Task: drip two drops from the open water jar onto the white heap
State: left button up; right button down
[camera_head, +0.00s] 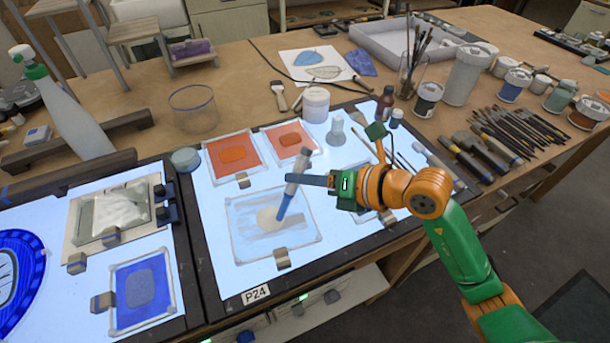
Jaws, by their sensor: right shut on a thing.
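A pale, cream-white round heap (268,218) lies on a clear glass pane (246,243) on the lit table. My right gripper (300,181) is shut on a slim dropper-like tool (284,205), grey above and blue below. The tool is slightly tilted, and its lower end is close to the heap's right edge; I cannot tell whether they touch. An open clear glass jar (193,122) with a blue rim stands at the back left, well away from the gripper; its contents are hard to see. My left gripper is out of view.
Two red-orange panes (233,172) lie behind the heap's pane. Brushes and pots crowd the right; bare wood shows around the open jar.

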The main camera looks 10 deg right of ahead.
jog(key=shift+d, duration=0.1)
jog(key=shift+f, duration=0.35)
jog(key=shift+f+b, duration=0.2)
jog(key=shift+b, duration=0.25)
dwell(0.5)
notch_tip(320, 180, up, 2)
jog(key=shift+r+p, duration=0.1)
jog(key=shift+p, duration=0.95)
